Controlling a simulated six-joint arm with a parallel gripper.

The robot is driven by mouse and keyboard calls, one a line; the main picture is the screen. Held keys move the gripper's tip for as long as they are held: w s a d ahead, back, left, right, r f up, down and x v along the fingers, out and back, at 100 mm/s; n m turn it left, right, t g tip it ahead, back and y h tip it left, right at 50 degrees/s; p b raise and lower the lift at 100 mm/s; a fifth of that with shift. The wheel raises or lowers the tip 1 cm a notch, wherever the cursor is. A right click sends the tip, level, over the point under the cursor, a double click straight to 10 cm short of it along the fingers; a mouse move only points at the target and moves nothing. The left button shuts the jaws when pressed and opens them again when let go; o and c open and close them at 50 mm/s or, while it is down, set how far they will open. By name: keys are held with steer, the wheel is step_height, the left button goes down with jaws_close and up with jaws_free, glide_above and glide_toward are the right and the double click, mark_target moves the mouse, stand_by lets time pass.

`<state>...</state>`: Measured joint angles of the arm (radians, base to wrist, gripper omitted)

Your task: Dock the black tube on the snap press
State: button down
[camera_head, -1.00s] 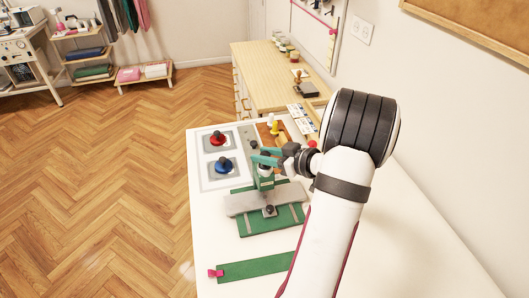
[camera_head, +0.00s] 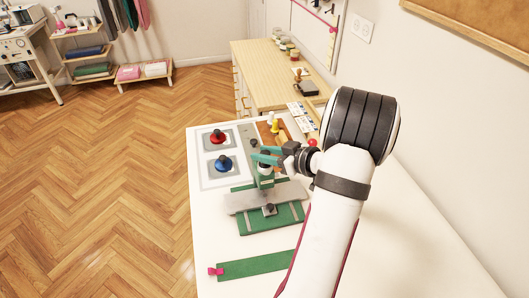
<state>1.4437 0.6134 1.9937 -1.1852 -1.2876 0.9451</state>
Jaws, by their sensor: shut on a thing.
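The snap press (camera_head: 242,201) stands on the white table, with a green base and upright and a grey crosspiece with a dark knob in front.
Behind the press lie a pad with a red knob (camera_head: 217,137) and one with a blue knob (camera_head: 223,163). Yellow and red pieces stand near the wrist. A green strip (camera_head: 257,266) with a pink end lies in front. The table's right side is clear.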

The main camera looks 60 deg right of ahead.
steer(key=shift+f, duration=0.45)
steer(key=c, duration=0.9)
jaws_free()
steer(key=shift+o, duration=0.2)
steer(key=v, duration=1.1)
